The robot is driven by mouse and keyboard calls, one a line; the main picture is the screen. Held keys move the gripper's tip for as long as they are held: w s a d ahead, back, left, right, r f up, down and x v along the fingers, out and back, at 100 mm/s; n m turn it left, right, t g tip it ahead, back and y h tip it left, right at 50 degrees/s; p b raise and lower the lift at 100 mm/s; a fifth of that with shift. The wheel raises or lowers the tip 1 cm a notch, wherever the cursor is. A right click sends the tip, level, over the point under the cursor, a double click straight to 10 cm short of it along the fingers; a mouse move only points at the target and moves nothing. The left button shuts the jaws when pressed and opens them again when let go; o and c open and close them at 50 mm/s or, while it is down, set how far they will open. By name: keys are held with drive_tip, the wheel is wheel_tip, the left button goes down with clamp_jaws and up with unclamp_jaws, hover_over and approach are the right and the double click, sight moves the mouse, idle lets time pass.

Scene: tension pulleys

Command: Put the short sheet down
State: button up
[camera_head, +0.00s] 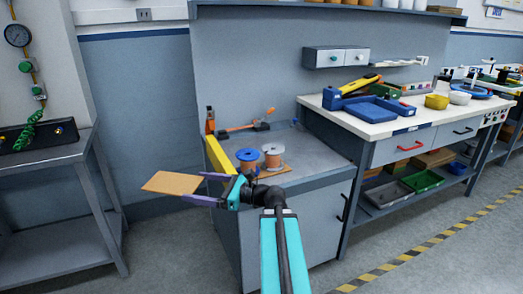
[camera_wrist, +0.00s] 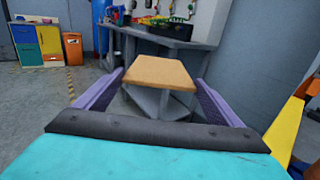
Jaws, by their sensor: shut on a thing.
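The short sheet is a flat tan board (camera_head: 171,183), held out to the left of the grey cabinet in the head view. It also shows in the wrist view (camera_wrist: 160,72), roughly level between the two purple fingers. My gripper (camera_head: 203,190) is shut on the sheet's near end. The sheet's far end sticks out past the fingertips over open floor. Nothing is seen touching the sheet from below.
The grey cabinet top (camera_head: 312,160) carries a blue-topped spool (camera_head: 248,160), an orange spool (camera_head: 273,157) and a yellow bar (camera_head: 217,156). A grey metal table (camera_head: 45,160) stands at the left. A white workbench (camera_head: 385,122) with blue trays stands at the right.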

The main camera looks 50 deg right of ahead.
drive_tip(key=s+d+r+m+t+h+p, duration=0.1)
drive_tip(key=s+d+r+m+h, duration=0.1)
drive_tip(key=s+d, duration=0.5)
drive_tip(key=s+d+r+m+t+h, duration=0.1)
drive_tip(key=s+d+r+m+h, duration=0.1)
drive_tip(key=s+d+h, duration=0.2)
drive_tip(key=s+d+r+m+h+p, duration=0.1)
drive_tip(key=s+d+r+m+h, duration=0.1)
drive_tip(key=s+d, duration=0.8)
drive_tip(key=d+r+h, duration=0.1)
drive_tip(key=d, duration=0.6)
drive_tip(key=shift+s+d+t+h+p, duration=0.2)
drive_tip(key=shift+s+t+h+p, duration=0.1)
drive_tip(key=shift+t, duration=0.1)
drive_tip(key=shift+w, duration=0.1)
drive_tip(key=w+d, duration=0.2)
drive_tip(key=w, duration=0.5)
drive_tip(key=w+d+f+b, duration=0.1)
drive_tip(key=w+d, duration=0.1)
drive_tip(key=w, duration=0.5)
drive_tip(key=shift+f, duration=0.25)
drive_tip(key=shift+w+d+f+b, duration=0.1)
drive_tip(key=shift+w+f+b, duration=0.15)
drive_tip(key=shift+f, duration=0.35)
drive_tip(key=shift+w+f+b, duration=0.2)
drive_tip(key=shift+f+b, duration=0.05)
drive_tip(key=shift+f, duration=0.4)
drive_tip(key=shift+w+d+f+b, duration=0.1)
drive_tip(key=shift+w+f+b, duration=0.15)
drive_tip(key=shift+f, duration=0.35)
